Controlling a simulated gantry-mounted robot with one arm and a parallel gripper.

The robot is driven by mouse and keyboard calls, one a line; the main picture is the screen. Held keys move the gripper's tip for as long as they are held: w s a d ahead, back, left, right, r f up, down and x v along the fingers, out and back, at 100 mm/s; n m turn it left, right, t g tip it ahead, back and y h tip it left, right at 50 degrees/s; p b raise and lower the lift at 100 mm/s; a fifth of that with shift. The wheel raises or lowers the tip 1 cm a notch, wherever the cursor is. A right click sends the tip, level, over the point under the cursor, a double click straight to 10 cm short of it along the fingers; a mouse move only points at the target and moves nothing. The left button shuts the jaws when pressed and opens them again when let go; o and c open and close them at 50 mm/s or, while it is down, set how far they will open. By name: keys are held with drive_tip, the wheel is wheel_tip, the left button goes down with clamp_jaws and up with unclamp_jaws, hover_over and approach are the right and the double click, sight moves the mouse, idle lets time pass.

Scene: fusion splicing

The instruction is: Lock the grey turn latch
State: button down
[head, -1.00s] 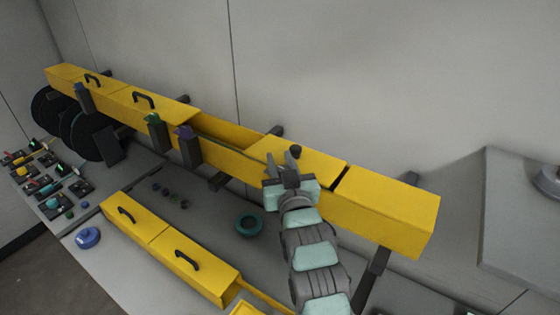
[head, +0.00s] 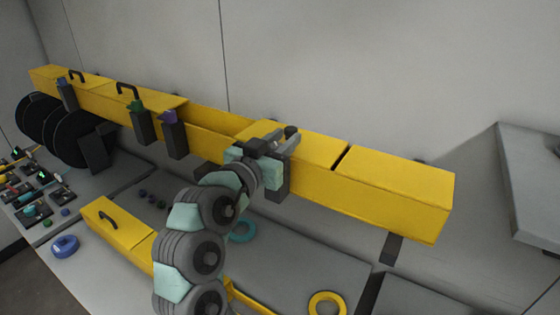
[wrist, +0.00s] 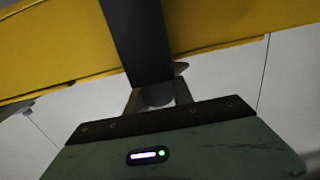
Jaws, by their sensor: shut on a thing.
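The grey turn latch (head: 284,181) is on the front of the long yellow duct (head: 375,190), partly hidden behind my gripper in the head view. Its dark body hangs below the gripper there. In the wrist view a dark upright block of the latch (wrist: 137,40) stands against the yellow duct, with a short round grey part (wrist: 157,95) at its end. My gripper (head: 280,140) is at the latch's top. In the wrist view its fingers (wrist: 158,100) are shut around the round grey part. The latch's exact turn angle cannot be told.
Similar latches with purple (head: 174,136), green (head: 142,124) and blue (head: 65,94) tops stand along the duct to the left. A loose yellow cover (head: 118,225) lies on the grey bench below, with a yellow ring (head: 327,304) and teal ring (head: 243,231). Wall space above is clear.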

drive_tip(key=shift+s+f+m+g+h+b, duration=0.1)
drive_tip(key=shift+f+m+g+h+b, duration=0.2)
drive_tip(key=shift+m+g+h+b, duration=0.75)
drive_tip(key=h, duration=0.1)
drive_tip(key=m+g+h, duration=0.2)
drive_tip(key=shift+s+d+r, duration=0.15)
drive_tip(key=shift+d+r, duration=0.1)
drive_tip(key=m+g, duration=0.1)
drive_tip(key=m+g+h+p, duration=0.1)
drive_tip(key=g, duration=0.1)
drive_tip(key=m+g+h, duration=0.1)
drive_tip(key=shift+s+d+r+g+p, duration=0.15)
drive_tip(key=shift+s+d+g+p, duration=0.1)
drive_tip(key=shift+s+d+p, duration=0.15)
drive_tip(key=shift+s+m+g+h+p, duration=0.2)
drive_tip(key=shift+m+g+h+p, duration=0.35)
drive_tip(key=shift+m+g, duration=0.45)
drive_tip(key=shift+s+g, duration=0.1)
drive_tip(key=shift+g, duration=0.4)
drive_tip(key=c, duration=1.4)
unclamp_jaws()
